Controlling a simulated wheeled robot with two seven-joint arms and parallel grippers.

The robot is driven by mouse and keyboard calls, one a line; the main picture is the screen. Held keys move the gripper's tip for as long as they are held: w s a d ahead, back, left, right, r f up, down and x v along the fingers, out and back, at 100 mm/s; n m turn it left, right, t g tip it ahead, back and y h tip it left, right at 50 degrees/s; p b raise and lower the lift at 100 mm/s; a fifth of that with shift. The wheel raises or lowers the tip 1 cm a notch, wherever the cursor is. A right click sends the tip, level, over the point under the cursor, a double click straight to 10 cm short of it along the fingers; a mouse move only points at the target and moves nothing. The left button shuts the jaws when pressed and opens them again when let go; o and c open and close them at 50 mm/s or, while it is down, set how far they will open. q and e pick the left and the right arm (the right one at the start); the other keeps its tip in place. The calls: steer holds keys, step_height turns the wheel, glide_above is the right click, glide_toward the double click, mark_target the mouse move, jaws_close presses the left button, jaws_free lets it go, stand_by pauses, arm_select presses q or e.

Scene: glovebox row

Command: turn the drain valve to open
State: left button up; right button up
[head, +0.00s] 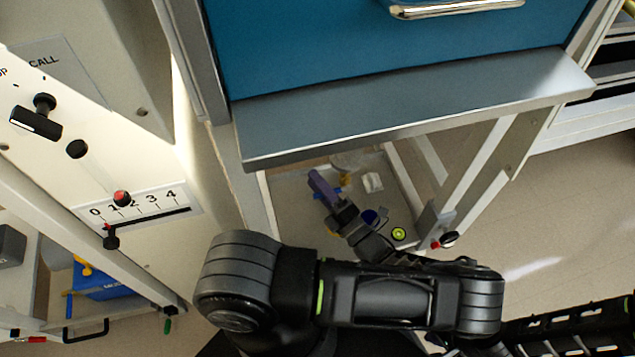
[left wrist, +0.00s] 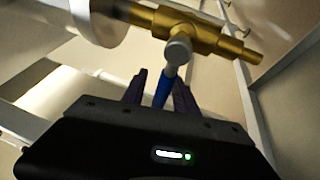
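The drain valve shows in the left wrist view as a brass body (left wrist: 215,38) with a round grey hub (left wrist: 178,50) and a blue lever handle (left wrist: 163,92) pointing down toward my gripper. My left gripper (left wrist: 160,82) has its two dark fingers apart, one on each side of the blue handle, with gaps visible beside it. In the head view my left gripper (head: 318,185) is a small purple-grey shape low under the blue cabinet's ledge. The valve is mostly hidden there. My right gripper is not in view.
A grey metal ledge (head: 400,108) under a blue drawer front (head: 400,45) overhangs the reach space. White frame legs (head: 490,165) stand at its right. A white panel (head: 150,165) with a numbered slider stands at left. A white pipe (left wrist: 90,18) joins the valve.

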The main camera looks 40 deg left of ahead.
arm_select(q)
steer(key=shift+c, duration=0.2)
jaws_close()
stand_by(1.1)
